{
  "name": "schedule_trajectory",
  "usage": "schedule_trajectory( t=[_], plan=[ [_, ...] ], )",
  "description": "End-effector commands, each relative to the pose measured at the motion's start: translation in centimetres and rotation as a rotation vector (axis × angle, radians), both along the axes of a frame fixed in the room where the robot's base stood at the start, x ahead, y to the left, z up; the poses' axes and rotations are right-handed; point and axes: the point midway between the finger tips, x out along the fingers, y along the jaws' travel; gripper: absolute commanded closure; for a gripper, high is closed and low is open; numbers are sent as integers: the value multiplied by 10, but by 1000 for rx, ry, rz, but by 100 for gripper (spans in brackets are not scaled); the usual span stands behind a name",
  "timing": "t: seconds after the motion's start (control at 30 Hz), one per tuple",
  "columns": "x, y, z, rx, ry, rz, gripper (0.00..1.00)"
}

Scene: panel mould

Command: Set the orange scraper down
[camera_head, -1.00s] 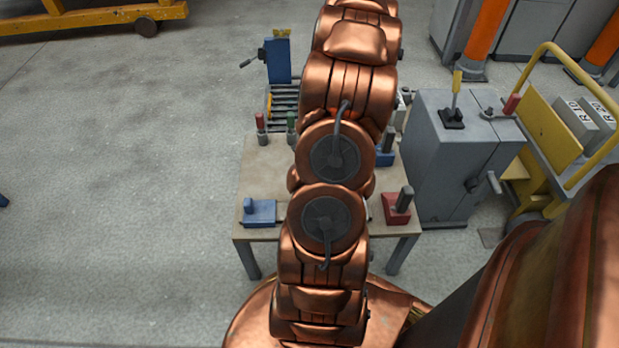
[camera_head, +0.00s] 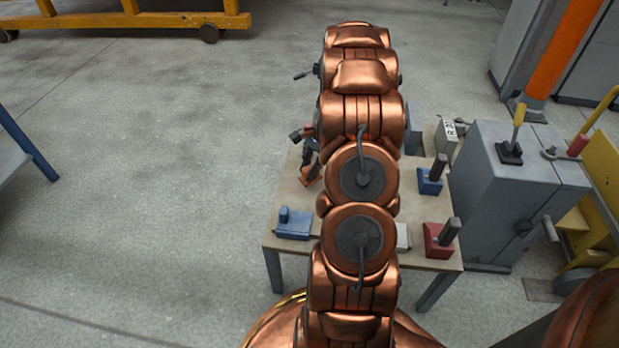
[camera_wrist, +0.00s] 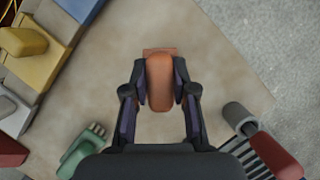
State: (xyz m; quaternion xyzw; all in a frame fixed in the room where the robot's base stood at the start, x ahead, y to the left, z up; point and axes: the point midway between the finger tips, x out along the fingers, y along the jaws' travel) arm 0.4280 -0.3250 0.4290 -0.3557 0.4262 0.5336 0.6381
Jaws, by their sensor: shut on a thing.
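The orange scraper (camera_wrist: 160,92) shows in the wrist view as a rounded orange handle with a flatter reddish part at its far end. My gripper (camera_wrist: 160,76) is shut on the handle, one dark finger on each side. The scraper is over the bare beige tabletop (camera_wrist: 215,70); I cannot tell whether it touches it. In the head view my arm covers the middle of the table (camera_head: 290,190), and the scraper cannot be made out clearly there.
The wrist view shows a yellow block (camera_wrist: 35,50), a green-handled tool (camera_wrist: 82,148) and a red-handled tool (camera_wrist: 275,155) around the clear patch. In the head view, a blue block (camera_head: 293,224) and a red block (camera_head: 438,240) stand on the table, beside a grey cabinet (camera_head: 500,190).

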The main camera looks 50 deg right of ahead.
Motion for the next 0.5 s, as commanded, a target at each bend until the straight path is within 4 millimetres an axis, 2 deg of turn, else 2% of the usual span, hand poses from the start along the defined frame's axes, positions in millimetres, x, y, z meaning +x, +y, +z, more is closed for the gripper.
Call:
schedule_trajectory(
  t=[0.23,0.5],
  plan=[
    [0,0,-35,0,0,-2,100],
    [0,-1,-35,-1,-1,0,100]
  ],
)
